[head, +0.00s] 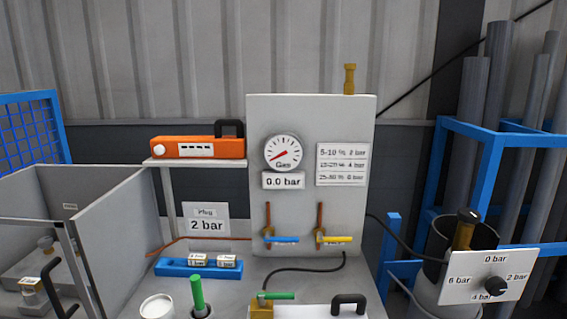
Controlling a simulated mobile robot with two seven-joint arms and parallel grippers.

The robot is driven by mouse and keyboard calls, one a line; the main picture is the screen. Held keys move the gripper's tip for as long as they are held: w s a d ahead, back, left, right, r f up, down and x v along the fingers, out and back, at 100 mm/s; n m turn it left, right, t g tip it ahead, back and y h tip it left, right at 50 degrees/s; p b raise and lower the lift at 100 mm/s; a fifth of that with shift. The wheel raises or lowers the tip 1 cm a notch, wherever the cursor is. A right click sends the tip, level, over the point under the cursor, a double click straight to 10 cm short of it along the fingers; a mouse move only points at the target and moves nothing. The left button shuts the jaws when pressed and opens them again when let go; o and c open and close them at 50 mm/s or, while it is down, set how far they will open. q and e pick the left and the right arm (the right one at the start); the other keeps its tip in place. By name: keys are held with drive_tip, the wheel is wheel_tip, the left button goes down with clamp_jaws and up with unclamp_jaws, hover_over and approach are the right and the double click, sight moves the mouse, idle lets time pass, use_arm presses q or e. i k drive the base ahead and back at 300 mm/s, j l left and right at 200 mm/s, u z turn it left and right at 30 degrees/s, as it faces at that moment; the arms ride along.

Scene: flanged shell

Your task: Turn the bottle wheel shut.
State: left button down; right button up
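At the right a grey gas bottle (436,240) stands by a blue rack. A brass valve (463,237) rises from its top, with a small dark wheel (468,215) on it. In front is a white plate (466,281) marked 0, 2, 4 and 6 bar, with a black knob (496,288) at its lower right, near the 2 and 4 bar marks. Whether the wheel is open or shut cannot be seen. The round gauge (283,153) on the grey panel has a red needle above a 0.0 bar label (283,181). Neither gripper is in view.
The upright panel (345,110) carries a blue lever (281,239) and a yellow lever (335,239). A black hose (400,236) runs from it to the bottle. Blue rack bars (487,180) and grey pipes (472,95) crowd the bottle. An orange device (198,148) sits on a shelf.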

sight(469, 215)
drive_tip(key=l+z, duration=0.25)
drive_tip(key=i+l+z, duration=0.25)
drive_tip(key=l, duration=0.15)
drive_tip(key=l+z, duration=0.25)
drive_tip(key=i+l, duration=0.05)
